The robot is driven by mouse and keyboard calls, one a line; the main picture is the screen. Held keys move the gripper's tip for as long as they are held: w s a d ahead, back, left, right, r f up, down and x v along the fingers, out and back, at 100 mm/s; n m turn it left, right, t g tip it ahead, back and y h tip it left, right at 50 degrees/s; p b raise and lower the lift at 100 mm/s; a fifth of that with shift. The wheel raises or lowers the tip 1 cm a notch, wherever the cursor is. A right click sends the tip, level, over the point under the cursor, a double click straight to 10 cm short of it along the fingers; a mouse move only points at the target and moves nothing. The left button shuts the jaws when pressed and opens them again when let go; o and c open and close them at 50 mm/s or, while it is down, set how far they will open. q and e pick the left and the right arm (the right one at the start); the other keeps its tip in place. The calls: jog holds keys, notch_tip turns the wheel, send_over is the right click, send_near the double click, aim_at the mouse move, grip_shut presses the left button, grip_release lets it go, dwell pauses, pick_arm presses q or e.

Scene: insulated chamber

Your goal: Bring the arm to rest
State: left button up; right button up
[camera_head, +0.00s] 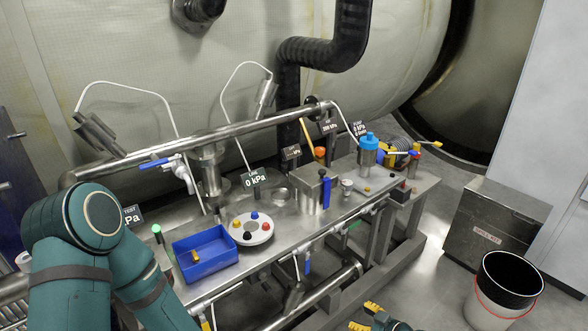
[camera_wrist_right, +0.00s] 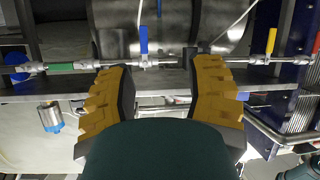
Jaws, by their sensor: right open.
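My right gripper (camera_head: 366,318) shows at the bottom edge of the head view, its yellow fingers partly cut off, low in front of the bench. In the right wrist view its two ridged yellow fingers (camera_wrist_right: 163,70) stand wide apart, with nothing held between them. Behind them runs a pipe with a blue valve handle (camera_wrist_right: 143,40) and a green sleeve (camera_wrist_right: 60,67). My teal left arm (camera_head: 90,240) is folded at the left of the head view, covering part of the bench. My left gripper does not show.
The steel bench (camera_head: 320,225) carries a blue tray (camera_head: 225,265), a round white plate (camera_head: 262,237) with coloured knobs, and a blue-capped cylinder (camera_head: 368,152). A white bucket (camera_head: 492,300) and a metal box (camera_head: 485,225) stand on the right. Bare floor (camera_head: 430,270) lies between bench and bucket.

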jog(key=s+a+f+n+g+h, duration=0.1)
jog(key=s+a+n+g, duration=0.6)
jog(key=n, duration=0.9)
jog(key=s+a+f+n+g+h, duration=0.15)
jog(key=s+a+n, duration=0.55)
jog(key=n, duration=0.8)
jog(key=s+d+r+n+h, duration=0.1)
jog(key=s+d+r+n, duration=0.1)
jog(key=n, duration=1.2)
jog(key=s+d+r+n+h, duration=0.2)
jog(key=s+r+n, duration=0.1)
jog(key=n, duration=1.2)
jog(key=shift+s+r, duration=0.2)
jog(key=shift+r, duration=0.55)
